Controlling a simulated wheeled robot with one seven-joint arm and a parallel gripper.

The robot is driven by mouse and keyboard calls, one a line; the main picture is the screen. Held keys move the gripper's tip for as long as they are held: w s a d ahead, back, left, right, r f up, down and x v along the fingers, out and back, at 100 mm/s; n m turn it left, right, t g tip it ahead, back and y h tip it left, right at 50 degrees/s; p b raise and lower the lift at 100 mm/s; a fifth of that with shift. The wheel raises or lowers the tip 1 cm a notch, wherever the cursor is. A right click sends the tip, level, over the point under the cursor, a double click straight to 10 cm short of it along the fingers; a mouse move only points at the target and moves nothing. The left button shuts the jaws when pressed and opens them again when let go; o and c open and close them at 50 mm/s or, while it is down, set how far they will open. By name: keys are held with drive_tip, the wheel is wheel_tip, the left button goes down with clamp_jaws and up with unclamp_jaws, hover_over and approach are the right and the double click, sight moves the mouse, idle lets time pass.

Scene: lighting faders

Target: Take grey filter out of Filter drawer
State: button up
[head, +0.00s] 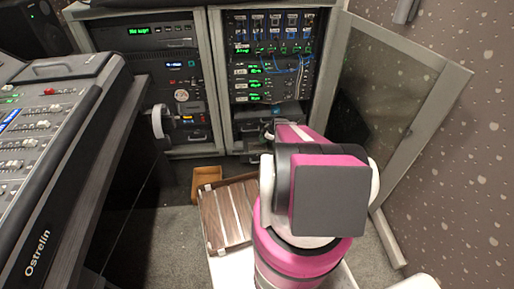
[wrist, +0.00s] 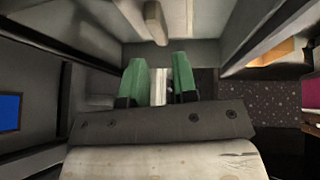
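My gripper (wrist: 159,82) shows in the wrist view as two green fingers standing apart. A pale strip shows in the gap between them; I cannot tell what it is or that the fingers touch it. A light grey bar, perhaps a handle (wrist: 155,22), lies just beyond the fingertips on a pale grey surface. In the head view my arm reaches to the low drawers (head: 252,127) of the right rack, and its wrist hides most of the gripper. I cannot make out the Filter drawer's label or a grey filter.
The right rack (head: 270,55) has its glass door (head: 385,95) swung open to the right. A left rack (head: 155,75) stands beside it. A brown box (head: 206,183) and a striped wooden crate (head: 228,215) lie on the floor. The mixing desk (head: 45,140) fills the left.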

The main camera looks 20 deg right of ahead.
sight(258, 144)
drive_tip(key=shift+x, duration=3.05)
drive_tip(key=shift+d, duration=0.1)
clamp_jaws()
